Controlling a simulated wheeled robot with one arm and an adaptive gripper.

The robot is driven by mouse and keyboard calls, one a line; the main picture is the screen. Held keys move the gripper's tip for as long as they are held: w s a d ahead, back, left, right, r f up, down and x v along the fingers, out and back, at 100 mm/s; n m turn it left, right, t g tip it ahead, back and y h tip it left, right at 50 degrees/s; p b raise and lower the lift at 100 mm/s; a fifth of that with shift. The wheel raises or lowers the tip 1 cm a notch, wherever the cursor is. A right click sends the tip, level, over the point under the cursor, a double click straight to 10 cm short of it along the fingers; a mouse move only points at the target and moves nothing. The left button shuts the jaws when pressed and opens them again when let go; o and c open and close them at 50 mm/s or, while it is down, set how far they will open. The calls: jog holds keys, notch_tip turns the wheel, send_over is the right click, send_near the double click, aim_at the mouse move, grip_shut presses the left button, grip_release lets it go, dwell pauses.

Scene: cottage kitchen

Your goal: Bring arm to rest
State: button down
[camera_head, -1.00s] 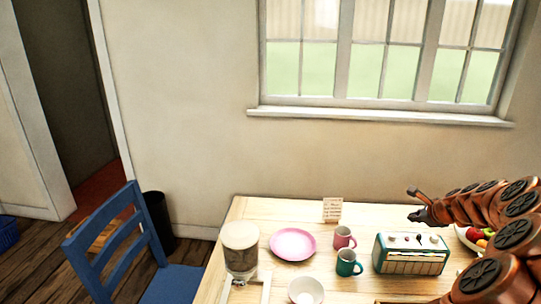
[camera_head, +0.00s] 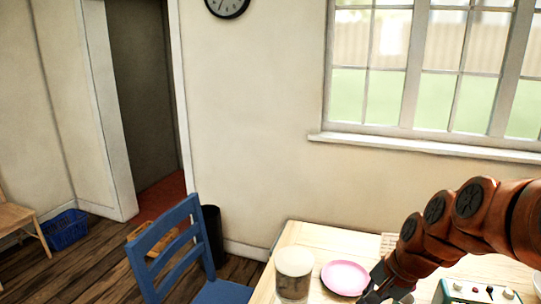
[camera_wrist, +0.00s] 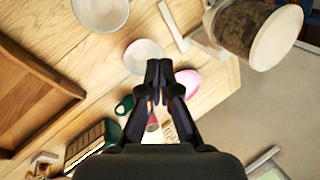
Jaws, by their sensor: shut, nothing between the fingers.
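My arm comes in from the right in the head view, over the table (camera_head: 292,236). My gripper (camera_head: 372,296) is in front of the table, by the right side of the pink plate (camera_head: 342,277), which it partly hides in that view. In the wrist view my gripper (camera_wrist: 159,68) shows its two dark fingers together, shut and with nothing between them. The fingertips overlap a white bowl (camera_wrist: 143,50) in the picture; the gap to it cannot be told.
A canister (camera_head: 293,276) stands left of the plate. A teal radio (camera_head: 478,292) is at the lower right. A teal mug (camera_wrist: 124,105) and a wooden tray (camera_wrist: 72,88) show in the wrist view. A blue chair (camera_head: 185,245) stands left of the table, with floor beyond.

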jog(key=s+a+f+n+g+h, duration=0.1)
jog(key=s+n, duration=0.3)
jog(key=s, duration=0.8)
jog(key=s+a+f+n+g+h, duration=0.1)
jog(key=s+n, duration=0.4)
jog(key=s, duration=0.7)
jog(key=g+h, duration=0.1)
jog(key=g, duration=0.1)
jog(key=shift+s+a+f+g, duration=0.15)
jog(key=shift+s+a+g, duration=0.05)
jog(key=shift+s+g, duration=0.1)
